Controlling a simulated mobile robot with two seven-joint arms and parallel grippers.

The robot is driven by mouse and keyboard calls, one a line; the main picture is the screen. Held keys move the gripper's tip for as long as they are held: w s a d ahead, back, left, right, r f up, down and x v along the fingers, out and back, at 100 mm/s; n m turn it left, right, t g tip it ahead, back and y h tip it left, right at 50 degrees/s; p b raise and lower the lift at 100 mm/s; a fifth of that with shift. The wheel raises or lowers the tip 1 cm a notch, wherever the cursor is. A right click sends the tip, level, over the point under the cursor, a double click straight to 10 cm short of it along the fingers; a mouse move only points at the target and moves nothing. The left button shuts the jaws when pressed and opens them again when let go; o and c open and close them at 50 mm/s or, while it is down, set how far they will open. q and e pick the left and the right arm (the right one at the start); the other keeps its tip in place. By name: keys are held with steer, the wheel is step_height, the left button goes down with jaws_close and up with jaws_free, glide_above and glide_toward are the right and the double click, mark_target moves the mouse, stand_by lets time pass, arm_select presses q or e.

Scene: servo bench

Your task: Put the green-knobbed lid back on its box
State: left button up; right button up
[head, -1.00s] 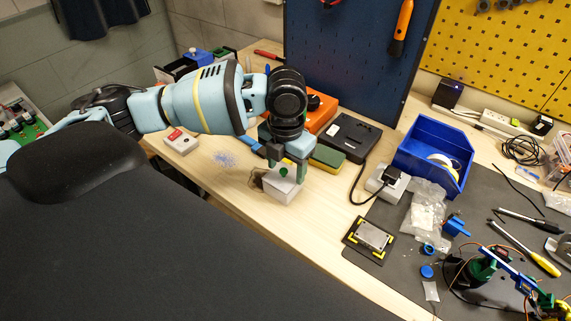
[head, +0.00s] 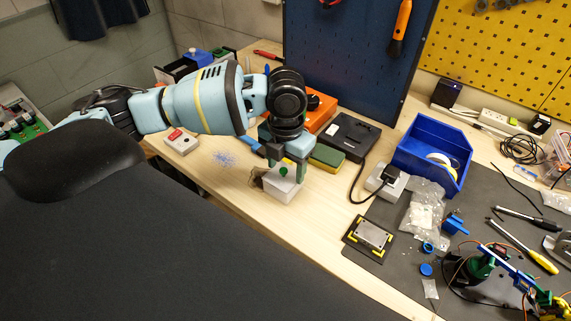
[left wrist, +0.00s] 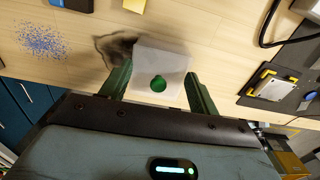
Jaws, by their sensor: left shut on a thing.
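The white lid with a green knob (head: 283,170) is between the two fingers of my left gripper (head: 288,167), which is shut on it. In the left wrist view the lid (left wrist: 172,62) is a pale square with its round green knob near the fingers, one finger on each side. The pale box (head: 281,191) shows below the lid in the head view. The lid appears level over it, but I cannot tell whether it is fully seated or slightly raised. My right gripper is not in view.
A dark smudge lies beside the box, and blue specks (head: 223,158) are on the wood to the left. A green-and-yellow sponge (head: 326,158) and a black device (head: 349,137) stand behind. A blue bin (head: 432,163) is to the right. Bare wood lies in front.

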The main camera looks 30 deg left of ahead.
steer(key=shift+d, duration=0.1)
arm_select(q)
steer(key=o, duration=1.3)
steer(key=shift+r+p, duration=0.5)
steer(key=shift+r, duration=3)
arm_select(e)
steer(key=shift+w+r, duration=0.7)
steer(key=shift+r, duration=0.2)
arm_select(q)
steer(key=shift+c, duration=0.3)
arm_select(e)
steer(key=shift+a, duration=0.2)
